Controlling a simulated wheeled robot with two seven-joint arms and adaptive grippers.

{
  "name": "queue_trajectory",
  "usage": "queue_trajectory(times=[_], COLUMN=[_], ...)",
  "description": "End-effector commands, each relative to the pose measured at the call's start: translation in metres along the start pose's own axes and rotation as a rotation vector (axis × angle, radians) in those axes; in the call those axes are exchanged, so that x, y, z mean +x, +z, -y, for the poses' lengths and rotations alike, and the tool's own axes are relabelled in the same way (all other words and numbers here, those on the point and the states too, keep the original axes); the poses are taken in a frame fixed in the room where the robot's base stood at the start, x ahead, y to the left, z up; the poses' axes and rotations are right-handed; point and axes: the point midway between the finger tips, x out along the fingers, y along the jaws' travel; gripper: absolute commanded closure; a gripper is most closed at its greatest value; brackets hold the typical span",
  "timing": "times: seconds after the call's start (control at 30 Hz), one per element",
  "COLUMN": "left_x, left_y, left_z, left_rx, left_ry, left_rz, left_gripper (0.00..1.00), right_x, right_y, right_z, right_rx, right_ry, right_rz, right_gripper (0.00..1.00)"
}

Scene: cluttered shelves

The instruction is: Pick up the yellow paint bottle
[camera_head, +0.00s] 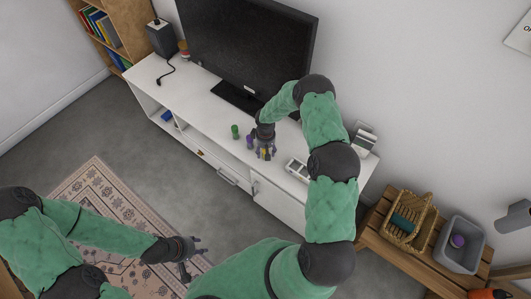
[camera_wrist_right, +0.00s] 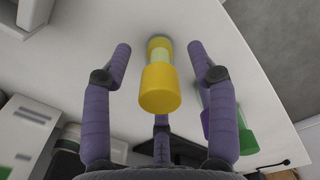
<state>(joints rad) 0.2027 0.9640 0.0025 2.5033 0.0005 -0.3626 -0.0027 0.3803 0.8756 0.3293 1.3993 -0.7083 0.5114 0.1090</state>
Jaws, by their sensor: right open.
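The yellow paint bottle (camera_wrist_right: 160,88) stands on the white TV cabinet, with a wide yellow cap and a paler body. In the wrist view it lies between the spread purple-grey fingers of my right gripper (camera_wrist_right: 158,50), with visible gaps on both sides. In the head view my right gripper (camera_head: 264,150) is over the cabinet top, and only a little yellow (camera_head: 263,153) shows among its fingers. My right gripper is open. My left gripper (camera_head: 192,251) is open and empty, low over the rug, far from the bottle.
A green bottle (camera_head: 235,131) and a purple bottle (camera_head: 250,141) stand close beside my right gripper on the white cabinet (camera_head: 202,118). A large TV (camera_head: 245,45) stands behind. A white device (camera_head: 297,169) lies to the right. A bench with a basket (camera_head: 408,222) is farther right.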

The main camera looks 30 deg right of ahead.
Motion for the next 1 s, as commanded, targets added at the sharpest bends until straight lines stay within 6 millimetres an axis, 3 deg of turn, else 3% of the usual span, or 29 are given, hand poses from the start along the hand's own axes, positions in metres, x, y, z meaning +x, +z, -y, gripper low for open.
queue_trajectory(times=[0.03, 0.23, 0.27, 0.67, 0.87, 1.0], left_x=[0.000, 0.000, 0.000, -0.002, -0.010, -0.021], left_y=[0.000, 0.000, 0.000, 0.000, 0.000, 0.001], left_z=[0.000, 0.000, 0.000, -0.001, -0.004, -0.007], left_rx=[0.000, 0.000, 0.000, 0.000, 0.000, 0.000], left_ry=[0.000, 0.000, 0.000, 0.000, 0.000, 0.000], left_rz=[0.000, 0.000, 0.000, 0.000, 0.000, 0.000], left_gripper=[0.60, 0.60, 0.60, 0.60, 0.60, 0.60], right_x=[-0.001, -0.001, -0.001, -0.003, -0.018, -0.041], right_y=[0.000, 0.000, 0.000, 0.000, -0.001, 0.002], right_z=[0.000, 0.000, 0.000, 0.000, 0.000, 0.002], right_rx=[0.000, 0.000, 0.000, 0.000, -0.001, -0.002], right_ry=[0.000, 0.000, 0.000, 0.000, 0.001, 0.001], right_rz=[0.000, 0.000, 0.000, 0.000, -0.001, -0.002], right_gripper=[0.41, 0.98, 1.00, 1.00, 1.00, 1.00])
